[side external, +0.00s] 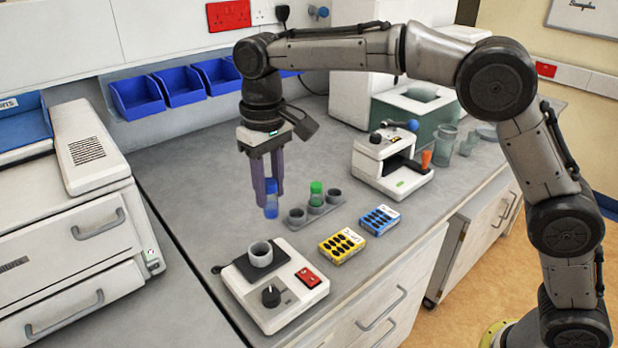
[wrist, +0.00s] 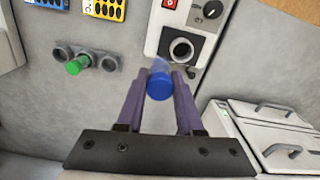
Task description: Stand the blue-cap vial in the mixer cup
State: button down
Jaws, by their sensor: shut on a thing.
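My gripper (side external: 267,192) is shut on the blue-cap vial (side external: 271,205), which hangs upright above the bench behind the mixer. The wrist view shows the vial's blue cap (wrist: 159,86) between the two purple fingers of my gripper (wrist: 160,82). The mixer (side external: 273,288) is a white box with a dark top plate, a black knob and a red switch panel. Its grey round mixer cup (side external: 260,254) looks empty in the side view. The cup also shows in the wrist view (wrist: 181,50), just beyond the vial and slightly to its right.
A grey rack (side external: 297,216) behind the mixer holds a green-cap vial (side external: 316,190). Yellow (side external: 341,246) and blue (side external: 380,220) blister packs lie right of it. A white press-like device (side external: 392,165) stands farther back. A white drawer cabinet (side external: 75,240) stands at the left.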

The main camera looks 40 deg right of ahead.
jog(key=shift+n, duration=0.5)
jog(key=shift+s+a+f, duration=0.25)
jog(key=shift+a+f, duration=0.4)
jog(key=shift+f, duration=0.4)
jog(key=shift+s+a+f, duration=0.2)
jog(key=shift+a+f, duration=0.5)
jog(key=shift+f, duration=0.35)
jog(key=shift+s+a+f, duration=0.25)
jog(key=shift+a+f, duration=0.4)
jog(key=shift+f, duration=0.4)
jog(key=shift+f, duration=0.4)
jog(key=shift+c, duration=0.3)
grip_release()
notch_tip(320, 180, up, 8)
jog(key=shift+r, duration=0.25)
dwell(1.0)
